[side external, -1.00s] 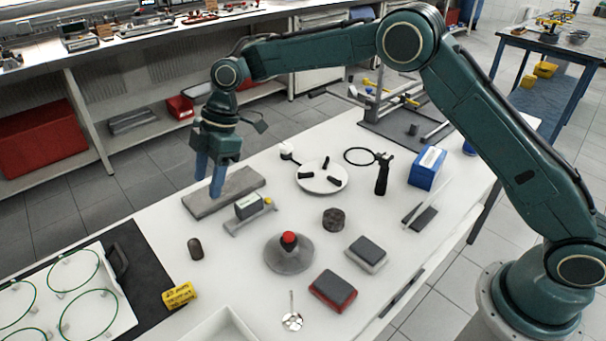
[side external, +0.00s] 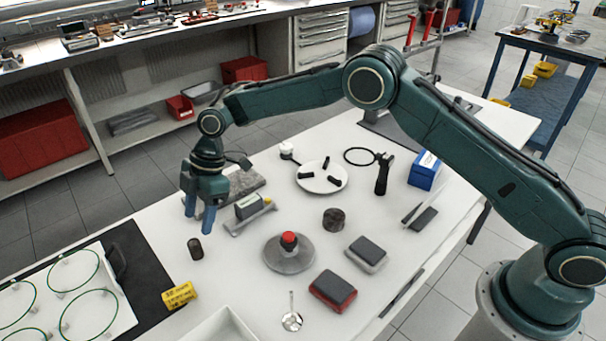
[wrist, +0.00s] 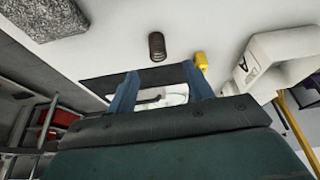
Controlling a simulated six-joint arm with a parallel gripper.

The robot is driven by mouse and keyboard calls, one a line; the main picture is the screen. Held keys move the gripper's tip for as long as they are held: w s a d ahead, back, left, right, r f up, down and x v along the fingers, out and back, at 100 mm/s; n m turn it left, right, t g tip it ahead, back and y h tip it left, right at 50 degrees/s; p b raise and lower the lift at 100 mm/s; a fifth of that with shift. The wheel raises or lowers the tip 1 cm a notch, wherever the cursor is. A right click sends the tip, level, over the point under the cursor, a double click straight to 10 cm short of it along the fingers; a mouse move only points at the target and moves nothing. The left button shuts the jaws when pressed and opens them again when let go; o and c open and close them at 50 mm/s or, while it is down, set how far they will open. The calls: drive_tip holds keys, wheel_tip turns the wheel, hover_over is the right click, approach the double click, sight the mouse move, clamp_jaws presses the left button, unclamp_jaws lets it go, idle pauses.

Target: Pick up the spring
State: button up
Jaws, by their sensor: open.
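The spring (side external: 195,249) is a small dark brown cylinder standing on the white table, left of the centre in the side view. In the wrist view the spring (wrist: 157,46) shows ribbed coils and lies beyond the fingertips, roughly between their lines. My gripper (side external: 199,214) has two blue fingers pointing down, spread apart with nothing between them. It is above and behind the spring, not touching it. In the wrist view my gripper (wrist: 160,70) also shows both fingers apart.
A grey block (side external: 247,183) and a small grey gauge-like device (side external: 248,207) stand close right of my gripper. A yellow box (side external: 179,295) lies in front of the spring. A round grey base with a red knob (side external: 289,253) stands to the right. A black mat (side external: 130,270) lies left.

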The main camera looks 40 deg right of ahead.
sight(191, 252)
drive_tip(key=shift+x, duration=1.65)
drive_tip(key=shift+x, duration=2.5)
drive_tip(key=shift+w+a, duration=0.1)
drive_tip(key=shift+w, duration=0.1)
drive_tip(key=c, duration=1.1)
